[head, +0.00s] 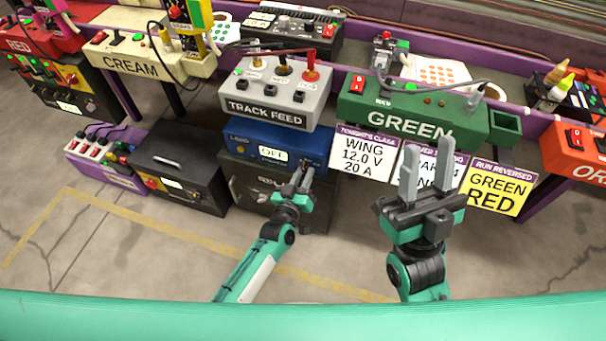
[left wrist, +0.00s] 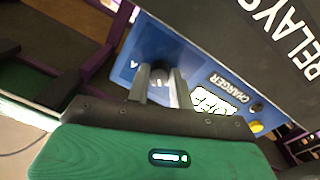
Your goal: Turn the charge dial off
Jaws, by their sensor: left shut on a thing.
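The blue charger box (head: 237,139) sits under the grey TRACK FEED unit, and its lit display (head: 273,154) reads OFF. In the left wrist view the charger (left wrist: 203,62) appears upside down, with the CHARGER label and a washed-out display (left wrist: 213,101). My left gripper (head: 301,180) is at the right end of the charger's front. In the left wrist view its fingers are shut around the dark round dial (left wrist: 159,84); the head view hides most of the dial. My right gripper (head: 428,178) is open and empty, in front of the green unit and signs.
The grey TRACK FEED unit (head: 268,105) is just above the charger. A dark RELAYS box (head: 250,190) is below it. A black box (head: 178,172) stands to the left. White and yellow sign cards (head: 503,187) hang at right. The floor in front is clear.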

